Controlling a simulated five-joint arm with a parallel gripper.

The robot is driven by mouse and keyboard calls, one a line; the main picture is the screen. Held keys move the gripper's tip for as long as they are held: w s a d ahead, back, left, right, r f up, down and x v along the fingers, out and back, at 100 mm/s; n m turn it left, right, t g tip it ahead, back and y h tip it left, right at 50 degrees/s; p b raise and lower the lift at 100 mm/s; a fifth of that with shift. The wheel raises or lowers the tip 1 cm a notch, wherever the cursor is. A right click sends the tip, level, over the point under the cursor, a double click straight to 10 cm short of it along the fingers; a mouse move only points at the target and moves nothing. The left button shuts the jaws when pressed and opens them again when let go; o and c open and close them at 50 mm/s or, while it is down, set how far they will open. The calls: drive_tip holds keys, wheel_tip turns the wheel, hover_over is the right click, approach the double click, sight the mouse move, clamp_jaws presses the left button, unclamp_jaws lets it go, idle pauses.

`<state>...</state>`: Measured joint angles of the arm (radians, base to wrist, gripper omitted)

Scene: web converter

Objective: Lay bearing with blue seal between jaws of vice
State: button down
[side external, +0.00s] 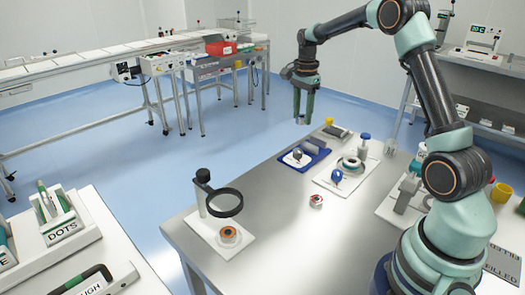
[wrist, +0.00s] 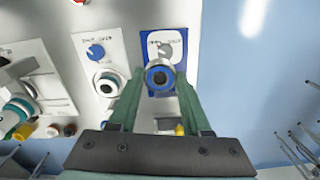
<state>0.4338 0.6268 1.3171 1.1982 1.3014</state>
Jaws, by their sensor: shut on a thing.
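The bearing with blue seal (wrist: 159,77) is a metal ring with a blue face and dark centre. My gripper (wrist: 158,82) is shut on it, one green finger on each side in the wrist view. In the side view my gripper (side external: 303,121) hangs above and beyond the far part of the bench, and the bearing is too small to make out. A blue base (side external: 321,157) with a grey block (side external: 315,143) lies below; I cannot tell for certain whether it is the vice. In the wrist view the blue base (wrist: 146,38) is partly hidden by the bearing and fingers.
A white plate (side external: 324,181) with a blue knob and ring stands beside the blue base. A red-and-white ring (side external: 316,201) lies on the bench. A magnifier stand (side external: 202,195) is at front left, an orange ring (side external: 229,236) under it. The bench middle is mostly clear.

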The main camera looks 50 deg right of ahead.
approach(315, 139)
drive_tip(key=s+a+f, duration=0.1)
drive_tip(key=a, duration=0.1)
drive_tip(key=shift+f, duration=3.9)
drive_tip(key=shift+c, duration=0.2)
unclamp_jaws()
wheel_tip(315, 139, up, 7)
drive_tip(key=shift+a+r, duration=0.1)
drive_tip(key=shift+a, duration=0.05)
